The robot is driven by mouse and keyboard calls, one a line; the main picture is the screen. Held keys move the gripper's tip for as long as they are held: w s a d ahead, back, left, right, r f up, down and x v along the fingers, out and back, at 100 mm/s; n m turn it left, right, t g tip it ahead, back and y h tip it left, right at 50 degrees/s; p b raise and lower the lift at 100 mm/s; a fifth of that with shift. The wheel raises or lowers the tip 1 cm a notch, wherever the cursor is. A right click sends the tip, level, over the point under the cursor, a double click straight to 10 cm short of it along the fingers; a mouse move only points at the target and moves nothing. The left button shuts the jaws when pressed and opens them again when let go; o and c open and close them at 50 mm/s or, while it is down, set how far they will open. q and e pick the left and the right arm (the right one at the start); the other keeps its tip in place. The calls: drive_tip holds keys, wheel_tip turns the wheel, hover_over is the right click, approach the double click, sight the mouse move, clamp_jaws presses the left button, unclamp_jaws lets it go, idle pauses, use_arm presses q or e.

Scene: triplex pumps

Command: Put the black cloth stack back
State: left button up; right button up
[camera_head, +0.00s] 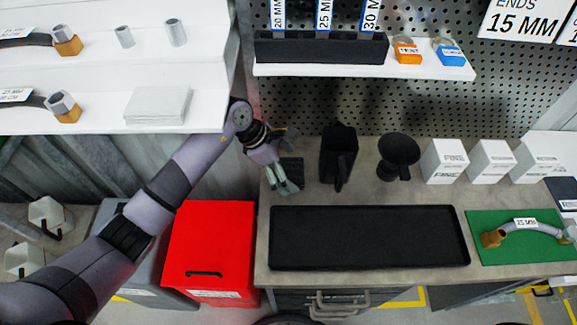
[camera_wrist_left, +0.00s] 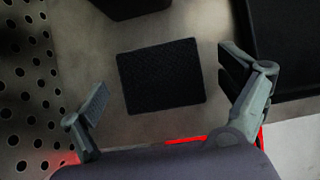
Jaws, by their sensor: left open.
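The black cloth stack (camera_head: 292,169) lies flat on the grey workbench at its back left, partly hidden by my left gripper in the head view. In the left wrist view the cloth stack (camera_wrist_left: 160,76) is a dark textured square lying between and beyond the fingers. My left gripper (camera_head: 284,160) is open and empty, above the bench beside the stack. In the left wrist view its two fingers (camera_wrist_left: 165,82) are spread wide, apart from the cloth. My right gripper is not in view.
A black pitcher (camera_head: 338,155) and a black funnel (camera_head: 398,155) stand right of the stack. A black tray (camera_head: 368,237) lies in front. White boxes (camera_head: 446,161) stand farther right. A red bin (camera_head: 210,245) is left of the bench. A white shelf (camera_head: 100,110) holds a white stack (camera_head: 157,106).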

use_arm(q)
drive_tip(key=shift+a+r+b, duration=0.4)
drive_tip(key=shift+a+b, duration=0.25)
drive_tip(key=shift+b, duration=0.1)
drive_tip(key=a+b, duration=0.3)
drive_tip(key=a, duration=0.8)
drive_tip(key=shift+a+r, duration=0.15)
drive_tip(key=shift+r, duration=0.05)
